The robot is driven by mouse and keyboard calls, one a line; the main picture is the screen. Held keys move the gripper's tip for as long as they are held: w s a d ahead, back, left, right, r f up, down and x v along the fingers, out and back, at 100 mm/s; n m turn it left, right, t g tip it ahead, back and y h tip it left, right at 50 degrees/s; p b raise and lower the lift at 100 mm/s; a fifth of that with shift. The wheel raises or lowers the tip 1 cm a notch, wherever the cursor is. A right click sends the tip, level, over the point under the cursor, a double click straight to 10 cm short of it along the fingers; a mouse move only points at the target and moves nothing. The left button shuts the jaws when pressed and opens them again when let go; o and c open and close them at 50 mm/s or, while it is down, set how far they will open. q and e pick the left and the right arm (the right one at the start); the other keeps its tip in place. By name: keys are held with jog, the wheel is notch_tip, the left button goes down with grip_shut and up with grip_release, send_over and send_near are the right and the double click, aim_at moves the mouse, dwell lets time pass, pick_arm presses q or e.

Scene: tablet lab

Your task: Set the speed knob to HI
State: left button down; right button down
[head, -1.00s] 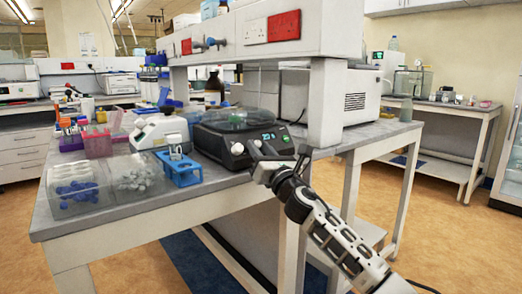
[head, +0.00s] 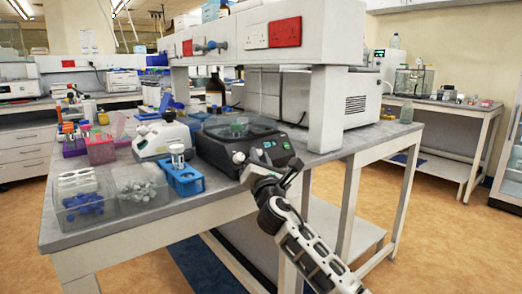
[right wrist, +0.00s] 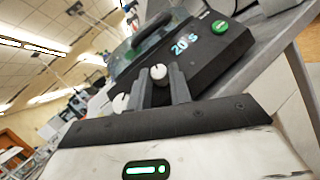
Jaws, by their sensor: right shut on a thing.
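The dark shaker-like device (head: 209,150) with a clear lid stands on the bench in the head view. Its front panel (right wrist: 212,60) fills the upper right of the right wrist view, with a lit display reading about "20 S" and a green button. Two white knobs are on the panel. My right gripper (right wrist: 161,80) is shut on the knob nearer the display (right wrist: 158,71). The other knob (right wrist: 121,102) is to the left, outside the fingers. In the head view my right gripper (head: 258,163) is at the panel and hides the held knob. I cannot read knob labels or the setting. My left gripper is not in view.
A blue rack (head: 186,181) and a white instrument (head: 160,139) stand left of the device. Clear bins (head: 140,185) hold small parts at the front left. A shelf post (head: 326,105) rises to the right. The bench edge runs below my right arm.

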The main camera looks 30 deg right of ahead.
jog(key=m+g+h+p, duration=0.1)
jog(key=m+g, duration=0.1)
jog(key=m+g+h+p, duration=0.1)
jog(key=m+g+p, duration=0.1)
jog(key=m, duration=0.1)
jog(key=a+r+m+g+h+p, duration=0.1)
jog(key=m+g+h+p, duration=0.1)
jog(key=shift+w+m, duration=0.15)
jog(key=shift+m, duration=0.15)
jog(key=m+g+p, duration=0.3)
jog(key=p, duration=0.1)
jog(key=shift+w+r+m+g+h, duration=0.1)
jog(key=shift+w+m+g+h, duration=0.05)
jog(key=shift+m+g+h, duration=0.2)
jog(key=shift+m+g+p, duration=0.25)
jog(key=shift+p, duration=0.05)
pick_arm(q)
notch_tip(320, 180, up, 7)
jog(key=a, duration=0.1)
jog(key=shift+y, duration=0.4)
pick_arm(e)
jog(key=shift+g, duration=0.3)
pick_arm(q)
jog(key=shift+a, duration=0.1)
